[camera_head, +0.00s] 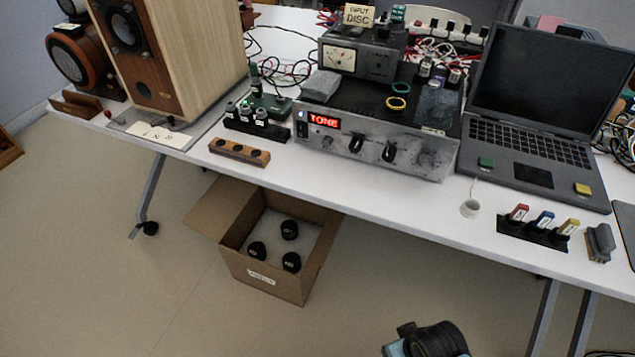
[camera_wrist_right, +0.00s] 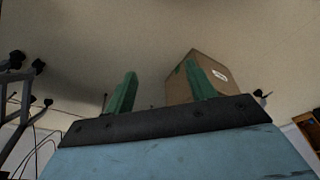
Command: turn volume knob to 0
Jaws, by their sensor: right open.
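A grey amplifier (camera_head: 405,170) with a red display reading "TONE" (camera_head: 324,121) stands on the white table. Its front has a small dial (camera_head: 327,142), two black knobs (camera_head: 356,144) (camera_head: 389,152) and a larger grey round dial (camera_head: 427,159). I cannot read which one is the volume knob or where it points. My right gripper shows in the right wrist view (camera_wrist_right: 160,88), its green fingers apart with nothing between them. It is away from the amplifier, which that view does not show. My left gripper is not in view.
A cardboard box (camera_head: 285,284) with black round items sits on the floor; it also shows in the wrist view (camera_wrist_right: 221,76). A wooden strip (camera_head: 239,152) lies left of the amplifier, a laptop (camera_head: 535,150) stands right.

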